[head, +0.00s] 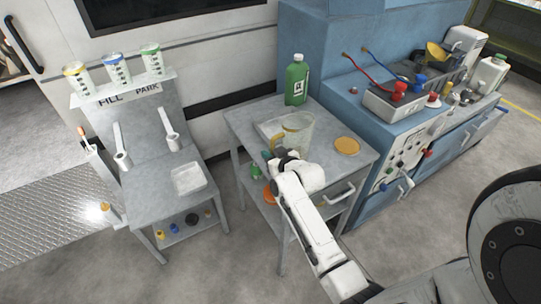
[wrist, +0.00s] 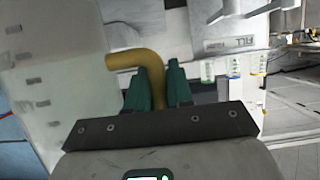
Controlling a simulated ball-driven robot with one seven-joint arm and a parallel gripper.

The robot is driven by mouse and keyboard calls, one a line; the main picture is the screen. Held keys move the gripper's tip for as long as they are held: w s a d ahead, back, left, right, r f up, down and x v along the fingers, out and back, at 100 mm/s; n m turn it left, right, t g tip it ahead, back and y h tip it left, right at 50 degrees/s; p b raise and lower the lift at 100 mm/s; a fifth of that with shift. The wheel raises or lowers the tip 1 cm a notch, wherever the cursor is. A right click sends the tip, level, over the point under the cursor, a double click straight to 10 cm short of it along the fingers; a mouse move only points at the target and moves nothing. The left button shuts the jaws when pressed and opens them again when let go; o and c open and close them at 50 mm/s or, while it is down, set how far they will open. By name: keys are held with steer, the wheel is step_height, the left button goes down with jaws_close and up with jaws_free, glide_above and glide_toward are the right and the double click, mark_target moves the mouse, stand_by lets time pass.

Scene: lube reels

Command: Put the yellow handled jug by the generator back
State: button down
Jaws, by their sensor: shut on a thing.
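The jug (head: 299,128) is clear and cloudy with a yellow handle (wrist: 130,60). In the head view it is over the grey cart, about upright; I cannot tell whether its base touches the top. My gripper (head: 275,157) is at its near left side, partly hiding the jug's lower part. In the wrist view the green fingers of my gripper (wrist: 160,85) are shut on the yellow handle, and the jug's marked wall (wrist: 50,85) fills the left side. No thing is clearly recognisable as a generator.
On the grey cart (head: 243,128) stand a green bottle (head: 297,80) at the back and a round yellow disc (head: 347,146) at the right. A blue bench (head: 340,85) with a cabled box (head: 392,98) stands to the right. A grey stand (head: 150,125) with several cups is left.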

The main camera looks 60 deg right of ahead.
steer(key=shift+f, duration=0.25)
steer(key=shift+f, duration=0.15)
steer(key=c, duration=1)
jaws_free()
